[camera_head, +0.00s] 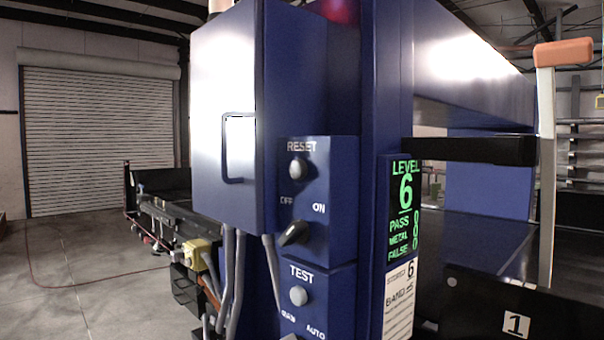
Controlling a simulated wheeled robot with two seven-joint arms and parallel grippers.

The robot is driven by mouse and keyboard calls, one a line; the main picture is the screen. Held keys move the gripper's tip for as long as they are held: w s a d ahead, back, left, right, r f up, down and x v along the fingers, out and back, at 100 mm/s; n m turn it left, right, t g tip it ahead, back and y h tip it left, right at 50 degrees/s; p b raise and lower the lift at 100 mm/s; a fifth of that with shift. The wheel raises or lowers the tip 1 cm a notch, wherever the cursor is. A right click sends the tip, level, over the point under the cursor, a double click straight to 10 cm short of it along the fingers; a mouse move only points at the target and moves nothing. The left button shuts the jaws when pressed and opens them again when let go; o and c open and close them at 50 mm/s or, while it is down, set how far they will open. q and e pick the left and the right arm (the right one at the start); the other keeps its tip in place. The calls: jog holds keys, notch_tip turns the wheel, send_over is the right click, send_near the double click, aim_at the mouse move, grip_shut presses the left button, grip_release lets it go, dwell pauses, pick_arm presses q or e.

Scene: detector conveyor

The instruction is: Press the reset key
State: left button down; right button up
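The reset key (298,169) is a small round pale button under the white RESET lettering, on the upper part of a blue control panel (340,200). It faces me at an angle and nothing covers it. I cannot tell how far in it sits. Below it is a dark rotary switch (293,234) between OFF and ON marks. Lower still is a similar round pale TEST button (298,296). Neither of my grippers shows in this view.
A blue cabinet (222,120) with a handle stands left of the panel, with grey conduits below. A green LEVEL 6 display (404,210) sits right of it. An upright lever (546,170) with an orange grip stands at far right. Open floor (80,270) lies left.

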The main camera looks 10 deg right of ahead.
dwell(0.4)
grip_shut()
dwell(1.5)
